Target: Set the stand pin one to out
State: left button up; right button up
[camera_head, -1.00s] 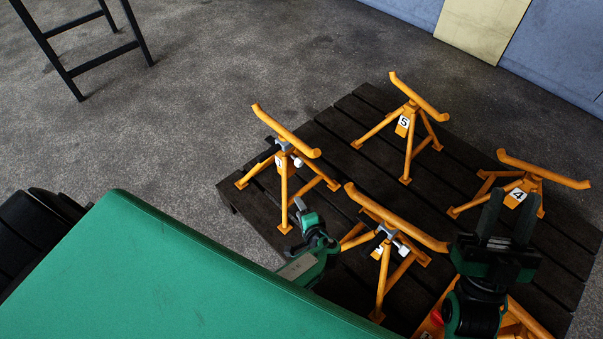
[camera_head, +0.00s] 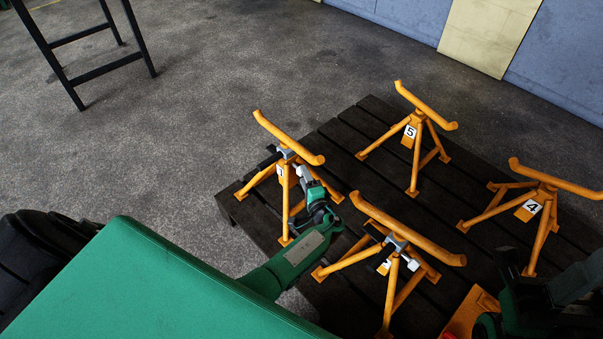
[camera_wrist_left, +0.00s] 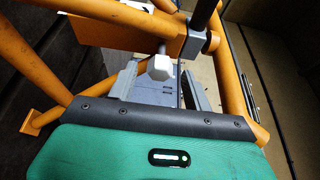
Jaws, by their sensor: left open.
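Stand one (camera_head: 284,205), an orange tripod stand labelled 1 with a curved top bar, stands at the left of the dark slatted platform. Its stand pin has a pale, faceted knob (camera_wrist_left: 160,67), seen in the left wrist view. My left gripper (camera_head: 309,180) is at the right side of this stand and partly hides the pin in the head view. In the left wrist view the grey fingers (camera_wrist_left: 160,90) are open on either side of the knob; I cannot tell whether they touch it. My right gripper (camera_head: 515,270) is dark and partly cut off at lower right.
Orange stands labelled 5 (camera_head: 421,135) and 4 (camera_head: 538,205), and a nearer stand (camera_head: 395,285) with a pin, share the slatted platform (camera_head: 345,135). A green padded surface (camera_head: 150,290) fills the lower left. A black frame (camera_head: 85,50) stands at upper left.

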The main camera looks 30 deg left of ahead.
pick_arm(q)
jog(key=shift+x, duration=1.8)
grip_shut()
jog(key=shift+s+d+f+b, duration=0.1)
jog(key=shift+s+d+b, duration=0.2)
jog(key=shift+d, duration=0.5)
jog(key=shift+s+d+b, duration=0.3)
jog(key=shift+d, duration=0.55)
grip_release()
